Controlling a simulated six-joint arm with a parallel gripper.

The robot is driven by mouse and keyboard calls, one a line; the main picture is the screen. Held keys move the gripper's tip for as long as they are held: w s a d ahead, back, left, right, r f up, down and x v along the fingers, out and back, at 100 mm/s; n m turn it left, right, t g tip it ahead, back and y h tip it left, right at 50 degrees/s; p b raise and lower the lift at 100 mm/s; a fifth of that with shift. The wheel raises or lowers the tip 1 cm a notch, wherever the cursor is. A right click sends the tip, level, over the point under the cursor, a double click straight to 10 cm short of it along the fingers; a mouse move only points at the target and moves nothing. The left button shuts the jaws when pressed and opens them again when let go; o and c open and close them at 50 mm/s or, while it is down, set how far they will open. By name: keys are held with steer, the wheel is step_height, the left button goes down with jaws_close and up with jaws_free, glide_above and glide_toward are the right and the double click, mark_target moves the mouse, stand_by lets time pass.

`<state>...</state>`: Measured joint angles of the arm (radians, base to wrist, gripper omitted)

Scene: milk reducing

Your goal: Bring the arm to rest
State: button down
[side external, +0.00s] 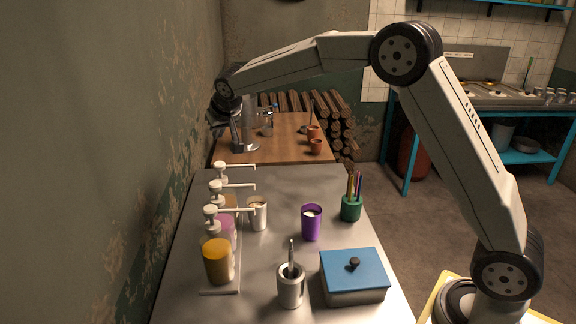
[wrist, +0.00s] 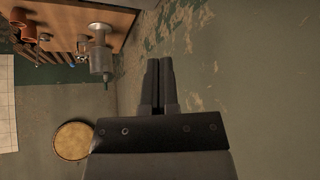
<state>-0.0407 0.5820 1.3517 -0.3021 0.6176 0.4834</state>
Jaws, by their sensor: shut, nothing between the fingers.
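My gripper (side external: 217,121) is at the far left end of the raised arm, above the back of the metal table, close to the wall. In the wrist view my gripper (wrist: 158,84) has its two dark fingers together with nothing between them. The fingers point toward the green and beige wall (wrist: 230,70). My arm arches over the right side of the table to its base at the lower right. The gripper is apart from the things on the table.
On the metal table (side external: 190,300) stand several pump dispensers (side external: 210,215), a metal cup (side external: 257,213), a purple cup (side external: 311,222), a green pen holder (side external: 351,208), a metal holder (side external: 290,285) and a blue-lidded box (side external: 353,277). A wooden table (side external: 285,125) with brown pots (side external: 315,146) stands behind.

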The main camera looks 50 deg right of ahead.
steer(key=s+f+n+g, duration=0.1)
steer(key=s+f, duration=0.3)
steer(key=s, duration=0.7)
steer(key=s+f+n+g+y, duration=0.1)
steer(key=s+f, duration=0.4)
steer(key=s, duration=0.7)
steer(key=s+f+g, duration=0.2)
steer(key=s+f, duration=0.2)
steer(key=s, duration=0.8)
steer(key=shift+a+f+n+y, duration=0.25)
steer(key=shift+f+n+y, duration=0.15)
